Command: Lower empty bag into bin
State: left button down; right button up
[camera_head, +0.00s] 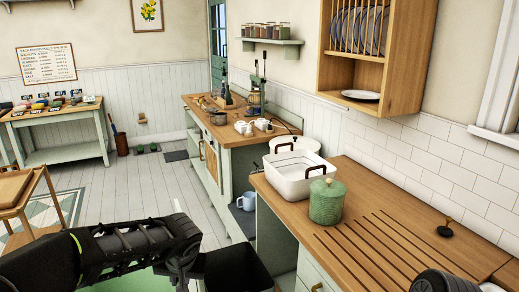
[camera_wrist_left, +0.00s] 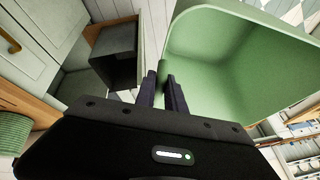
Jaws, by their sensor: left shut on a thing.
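My left gripper (camera_wrist_left: 163,88) is shut on the rim of a pale green, open-topped container (camera_wrist_left: 215,65). It looks empty and stiff-walled; I see no soft bag. In the head view its green surface (camera_head: 150,283) shows only partly, below my left arm at the bottom edge. A dark open bin (camera_head: 236,270) stands just right of my left arm, low beside the counter. It also shows in the left wrist view (camera_wrist_left: 103,60), left of the fingers and apart from the green container.
A wooden counter (camera_head: 400,215) runs along the right, with a white basin (camera_head: 297,174) and a green lidded jar (camera_head: 326,202) near its left edge. A wooden stand (camera_head: 18,192) is at left. The plank floor (camera_head: 140,180) beyond is mostly clear.

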pick_arm(q)
jog(key=s+f, duration=0.3)
jog(key=f, duration=0.1)
jog(key=shift+s+f, duration=0.35)
jog(key=shift+f, duration=0.15)
dwell(1.0)
jog(key=s+f, duration=0.3)
jog(key=f, duration=1)
jog(key=shift+s+f, duration=0.3)
